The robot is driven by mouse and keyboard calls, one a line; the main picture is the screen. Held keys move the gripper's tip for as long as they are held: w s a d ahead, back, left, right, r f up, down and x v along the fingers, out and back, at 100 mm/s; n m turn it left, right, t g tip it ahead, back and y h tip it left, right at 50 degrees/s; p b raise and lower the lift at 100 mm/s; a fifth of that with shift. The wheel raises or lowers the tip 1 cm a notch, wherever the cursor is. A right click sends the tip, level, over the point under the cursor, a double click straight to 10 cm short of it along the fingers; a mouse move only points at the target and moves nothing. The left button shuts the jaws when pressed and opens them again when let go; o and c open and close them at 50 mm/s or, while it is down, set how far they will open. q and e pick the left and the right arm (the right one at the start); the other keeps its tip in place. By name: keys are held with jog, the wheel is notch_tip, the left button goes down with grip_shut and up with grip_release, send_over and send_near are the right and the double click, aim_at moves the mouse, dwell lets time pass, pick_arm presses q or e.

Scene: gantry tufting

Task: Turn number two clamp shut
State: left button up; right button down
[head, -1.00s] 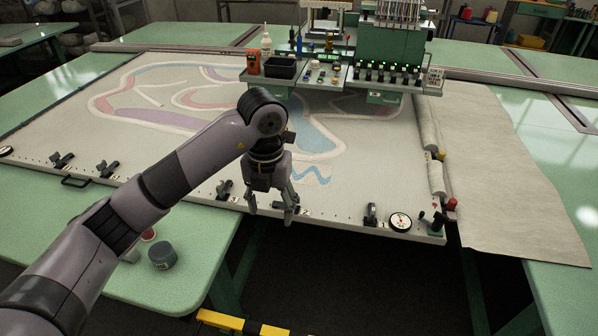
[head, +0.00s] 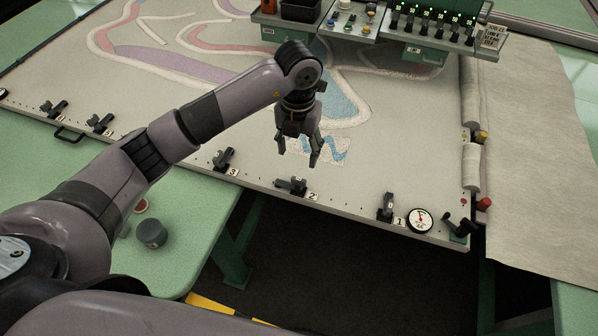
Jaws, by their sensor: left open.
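The number two clamp (head: 291,186) is a small dark clamp on the near edge of the white frame, beside a tag marked 2. Its lever lies low, roughly along the edge, unlike the levers of the number one clamp (head: 387,207) and number three clamp (head: 224,158), which stand up or point inward. My left gripper (head: 297,158) is open and empty, fingers pointing down, just beyond the number two clamp in the picture and apart from it. My right gripper is out of view.
A round dial gauge (head: 420,220) and a black crank (head: 459,226) sit at the frame's near right corner. The tufting machine (head: 428,50) stands at the back. A grey tin (head: 152,233) stands on the green table at left. More clamps line the edge at left.

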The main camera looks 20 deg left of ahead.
aim_at(298, 179)
pick_arm(q)
notch_tip(298, 179, down, 10)
jog(key=shift+w+f+p, duration=0.1)
jog(key=shift+p, duration=1.05)
jog(key=shift+f, duration=0.7)
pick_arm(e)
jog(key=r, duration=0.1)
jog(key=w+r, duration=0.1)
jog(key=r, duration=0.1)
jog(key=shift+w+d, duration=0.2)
pick_arm(q)
jog(key=shift+c, duration=0.2)
jog(key=c, duration=1.1)
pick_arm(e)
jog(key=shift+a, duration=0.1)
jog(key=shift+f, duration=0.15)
